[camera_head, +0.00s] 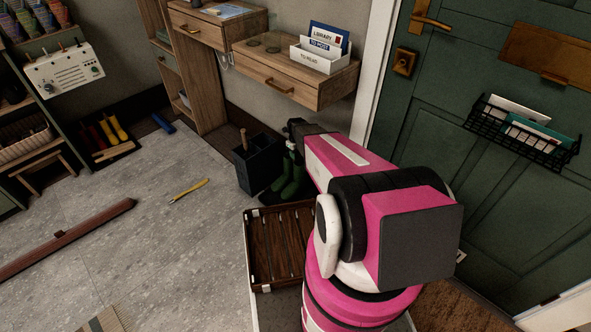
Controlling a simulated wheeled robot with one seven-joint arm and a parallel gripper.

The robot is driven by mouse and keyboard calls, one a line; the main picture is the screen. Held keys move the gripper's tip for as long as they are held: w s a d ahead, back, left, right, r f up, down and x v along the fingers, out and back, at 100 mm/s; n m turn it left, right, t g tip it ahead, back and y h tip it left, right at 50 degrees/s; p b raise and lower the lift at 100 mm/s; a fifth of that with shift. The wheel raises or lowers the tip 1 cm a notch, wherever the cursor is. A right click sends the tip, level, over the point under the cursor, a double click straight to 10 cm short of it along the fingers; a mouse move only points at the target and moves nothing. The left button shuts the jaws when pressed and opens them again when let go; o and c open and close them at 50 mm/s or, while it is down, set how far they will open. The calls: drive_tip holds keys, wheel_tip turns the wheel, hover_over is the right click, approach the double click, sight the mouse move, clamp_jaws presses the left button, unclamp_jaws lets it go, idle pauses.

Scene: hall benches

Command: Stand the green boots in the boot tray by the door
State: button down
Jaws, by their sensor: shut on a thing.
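The dark green boots (293,178) show upright below my gripper (295,138), beside a dark bin. My gripper is at the top of the boots and shut on them; its fingertips are small and dark here. My pink arm hides part of the boots' right side. A brown slatted tray (249,262) with pale corners lies on the floor in front of the boots, partly hidden by my arm.
A dark bin (257,170) with a handle sticking out stands left of the boots. Wooden drawers (290,82) hang above. The green door (455,130) is at right.

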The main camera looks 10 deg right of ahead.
sight(296, 162)
drive_tip(key=shift+f, duration=3.35)
drive_tip(key=c, duration=0.8)
unclamp_jaws()
wheel_tip(296, 162, up, 12)
drive_tip(key=shift+r, duration=0.1)
